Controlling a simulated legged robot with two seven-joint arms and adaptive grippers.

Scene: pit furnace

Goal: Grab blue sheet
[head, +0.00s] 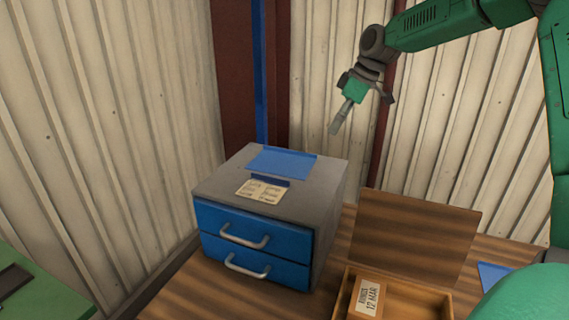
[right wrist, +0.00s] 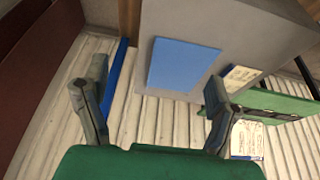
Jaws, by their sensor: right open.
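A flat blue sheet (head: 283,161) lies on top of a grey cabinet (head: 322,190) with two blue drawers. A small printed paper (head: 262,191) lies in front of it. In the right wrist view the blue sheet (right wrist: 182,65) shows beyond the fingers, whole and untouched. My right gripper (head: 362,114) is open and empty, above and to the right of the cabinet, well apart from the sheet. Its two spread fingers (right wrist: 152,95) frame the view of the sheet. My left gripper is not in view.
A wooden box (head: 415,297) with a raised lid and a paper label stands on the wooden table (head: 190,290), right of the cabinet. Another blue piece (head: 493,272) lies at the far right. A green surface (head: 40,290) is at lower left. Corrugated walls (head: 110,120) stand close behind.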

